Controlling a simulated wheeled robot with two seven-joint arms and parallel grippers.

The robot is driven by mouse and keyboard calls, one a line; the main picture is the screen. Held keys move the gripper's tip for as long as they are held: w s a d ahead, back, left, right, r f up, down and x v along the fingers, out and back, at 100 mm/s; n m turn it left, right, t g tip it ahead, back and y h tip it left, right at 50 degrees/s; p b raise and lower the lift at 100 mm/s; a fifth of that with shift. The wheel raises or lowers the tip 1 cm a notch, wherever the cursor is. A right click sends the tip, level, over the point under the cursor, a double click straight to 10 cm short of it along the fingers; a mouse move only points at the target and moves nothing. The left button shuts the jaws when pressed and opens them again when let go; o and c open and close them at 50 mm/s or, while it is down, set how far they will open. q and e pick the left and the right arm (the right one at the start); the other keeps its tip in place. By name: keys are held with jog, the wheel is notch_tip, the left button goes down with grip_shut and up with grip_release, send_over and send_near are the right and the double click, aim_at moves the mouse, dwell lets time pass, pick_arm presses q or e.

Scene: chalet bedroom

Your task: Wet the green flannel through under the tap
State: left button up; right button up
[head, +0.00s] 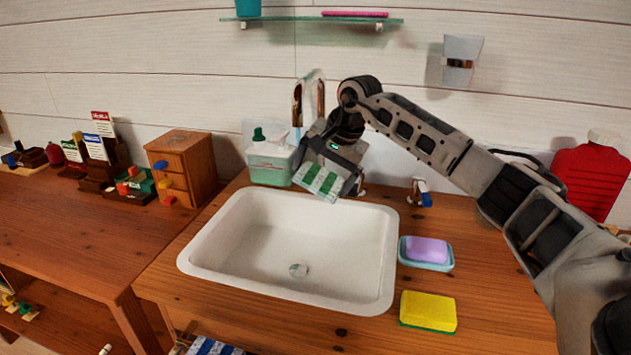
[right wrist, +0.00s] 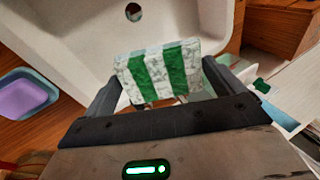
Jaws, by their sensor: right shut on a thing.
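The green-and-white striped flannel (head: 319,182) is folded into a small block. My right gripper (head: 330,168) is shut on it and holds it over the back edge of the white basin (head: 385,250). In the right wrist view the flannel (right wrist: 163,72) sits between the two fingers (right wrist: 160,88), with the basin (right wrist: 75,35) beyond. The tap (head: 310,92) stands behind the basin, partly hidden by my arm. A thin pale blue streak, perhaps water, shows below its spout, left of the gripper. I cannot tell whether it touches the flannel. My left gripper is out of view.
A pale green tub (head: 268,165) stands left of the gripper. Right of the basin are a purple soap on a blue dish (head: 427,264), a yellow sponge (head: 428,311) and a small blue-marked fitting (head: 422,192). A glass shelf (head: 300,20) hangs above.

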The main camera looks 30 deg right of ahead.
jog(key=shift+a, duration=0.5)
jog(key=shift+d, duration=0.25)
jog(key=shift+d, duration=0.35)
jog(key=shift+a+p, duration=0.15)
jog(key=shift+p, duration=0.2)
jog(key=shift+a, duration=0.45)
jog(key=shift+d, duration=0.2)
jog(key=shift+d, duration=0.4)
jog(key=shift+a, duration=0.15)
